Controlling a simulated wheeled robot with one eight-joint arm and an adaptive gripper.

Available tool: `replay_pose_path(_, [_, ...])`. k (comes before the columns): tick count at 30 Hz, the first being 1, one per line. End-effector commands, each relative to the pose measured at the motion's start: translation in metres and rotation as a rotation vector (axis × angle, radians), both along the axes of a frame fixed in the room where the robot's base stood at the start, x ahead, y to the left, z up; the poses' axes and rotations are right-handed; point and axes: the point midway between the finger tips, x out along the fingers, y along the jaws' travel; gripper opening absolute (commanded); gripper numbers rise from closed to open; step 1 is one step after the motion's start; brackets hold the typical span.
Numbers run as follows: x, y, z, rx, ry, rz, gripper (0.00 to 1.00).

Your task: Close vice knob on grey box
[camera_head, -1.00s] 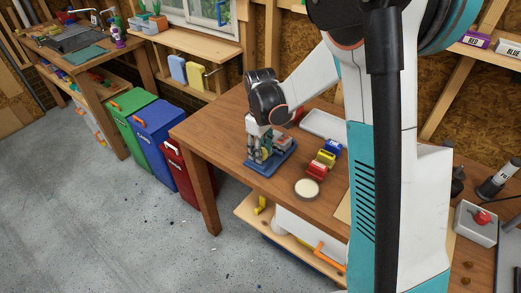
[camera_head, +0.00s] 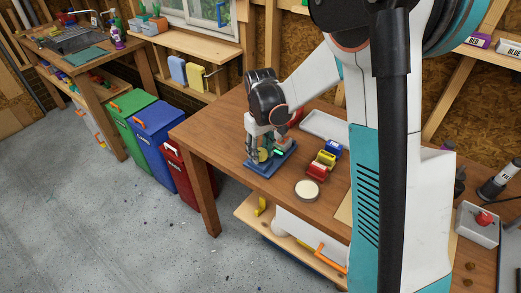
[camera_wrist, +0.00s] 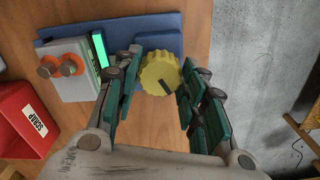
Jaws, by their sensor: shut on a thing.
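A ridged yellow knob (camera_wrist: 158,74) with a dark pointer mark stands at the blue base plate (camera_wrist: 190,40) in the wrist view. My gripper (camera_wrist: 156,82) has its green-padded fingers on either side of the knob and is shut on it. Left of the knob is a light grey box (camera_wrist: 72,85) with two orange-brown round parts on top and a lit green strip along its edge. In the head view my gripper (camera_head: 263,154) is over the blue base (camera_head: 262,169) on the wooden bench, hiding much of the knob.
Red, yellow and blue small bins (camera_head: 322,163) and a round pale dish (camera_head: 307,189) are on the bench to the right. A white tray (camera_head: 324,126) lies behind. The bench's edge is close beyond the base.

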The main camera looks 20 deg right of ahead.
Motion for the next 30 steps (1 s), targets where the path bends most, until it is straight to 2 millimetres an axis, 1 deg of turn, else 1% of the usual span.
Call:
replay_pose_path(3, [0.0,0.0,0.0,0.0,0.0,0.0,0.15])
replay_pose_path(4, [0.0,0.0,0.0,0.0,0.0,0.001,0.43])
replay_pose_path(5, [0.0,0.0,0.0,0.0,0.0,0.001,0.5])
replay_pose_path(6, [0.0,0.0,0.0,0.0,0.0,0.001,0.59])
replay_pose_path(16, [0.0,0.0,0.001,0.0,0.0,0.001,0.59])
replay_pose_path(20, [0.0,0.0,0.008,0.0,0.0,0.002,0.59])
replay_pose_path(23, [0.0,0.0,0.022,0.0,0.0,0.002,0.59])
replay_pose_path(30, [0.0,0.0,0.071,0.0,0.0,0.001,0.59])
